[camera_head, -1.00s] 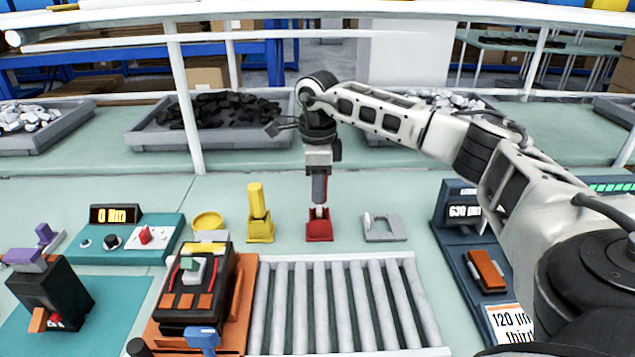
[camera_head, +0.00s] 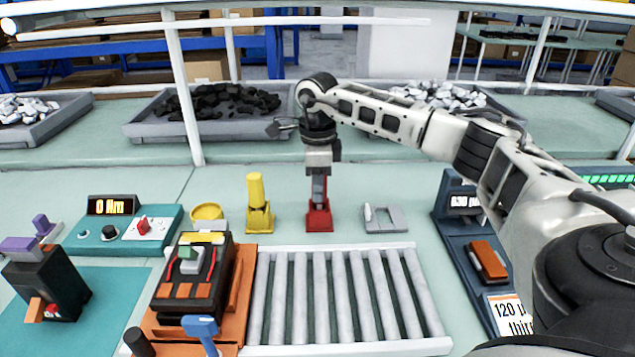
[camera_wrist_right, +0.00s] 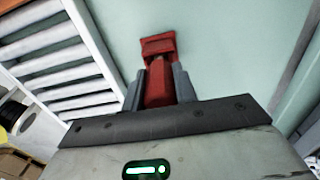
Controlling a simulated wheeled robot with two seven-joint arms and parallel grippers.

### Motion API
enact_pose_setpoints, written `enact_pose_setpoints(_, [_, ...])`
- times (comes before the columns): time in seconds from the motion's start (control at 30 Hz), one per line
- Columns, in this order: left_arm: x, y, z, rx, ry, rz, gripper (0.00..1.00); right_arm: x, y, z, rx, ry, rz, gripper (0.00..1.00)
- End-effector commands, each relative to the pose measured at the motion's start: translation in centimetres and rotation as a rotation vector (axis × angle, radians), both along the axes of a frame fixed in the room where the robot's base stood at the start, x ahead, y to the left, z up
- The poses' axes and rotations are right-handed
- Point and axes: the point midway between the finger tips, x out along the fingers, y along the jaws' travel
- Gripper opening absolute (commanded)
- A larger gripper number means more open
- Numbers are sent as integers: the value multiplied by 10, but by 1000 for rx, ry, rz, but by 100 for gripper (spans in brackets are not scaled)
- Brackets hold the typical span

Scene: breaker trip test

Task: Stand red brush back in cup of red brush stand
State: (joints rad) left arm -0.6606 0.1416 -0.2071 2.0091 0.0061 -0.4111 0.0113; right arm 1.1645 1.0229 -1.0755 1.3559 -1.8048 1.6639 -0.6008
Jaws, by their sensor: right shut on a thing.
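The red brush stand (camera_head: 319,219) stands on the pale green bench behind the roller track. The red brush (camera_wrist_right: 157,86) is upright between the fingers of my right gripper (camera_head: 319,195), which is shut on it directly over the stand. The brush's lower end is at the stand's cup; I cannot tell how deep it sits. In the right wrist view the stand (camera_wrist_right: 158,46) shows just beyond the gripper fingers (camera_wrist_right: 158,88). My left gripper is not in view.
A yellow brush in its yellow stand (camera_head: 259,212) is close on the left. A grey holder (camera_head: 384,218) is on the right. The roller track (camera_head: 335,300) lies in front, with a black and orange device (camera_head: 196,280) beside it. A white post (camera_head: 183,90) rises at the left.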

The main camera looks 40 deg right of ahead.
Motion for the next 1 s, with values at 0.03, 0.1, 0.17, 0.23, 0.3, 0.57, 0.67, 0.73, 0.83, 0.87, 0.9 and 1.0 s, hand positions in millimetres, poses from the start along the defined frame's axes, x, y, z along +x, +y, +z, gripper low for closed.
enact_pose_setpoints(0.03, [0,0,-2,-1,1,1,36,0,0,-2,0,0,0,6])
enact_pose_setpoints(0.1, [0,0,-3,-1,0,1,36,0,0,-4,0,0,0,6])
enact_pose_setpoints(0.17, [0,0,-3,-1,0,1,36,0,0,-6,0,0,0,6])
enact_pose_setpoints(0.23, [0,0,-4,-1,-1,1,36,0,0,-7,0,0,0,6])
enact_pose_setpoints(0.3, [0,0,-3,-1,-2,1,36,0,0,-8,0,0,0,31])
enact_pose_setpoints(0.57, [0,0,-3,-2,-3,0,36,0,0,-7,0,0,0,54])
enact_pose_setpoints(0.67, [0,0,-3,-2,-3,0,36,0,0,-8,-1,1,0,54])
enact_pose_setpoints(0.73, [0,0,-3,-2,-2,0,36,0,0,-8,-1,1,0,54])
enact_pose_setpoints(0.83, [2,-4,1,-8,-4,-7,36,0,0,-7,-1,1,0,54])
enact_pose_setpoints(0.87, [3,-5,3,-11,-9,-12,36,1,0,-1,0,-4,0,54])
enact_pose_setpoints(0.9, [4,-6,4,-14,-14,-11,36,1,0,7,0,-5,0,54])
enact_pose_setpoints(1.0, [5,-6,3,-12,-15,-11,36,1,0,30,-1,-6,0,54])
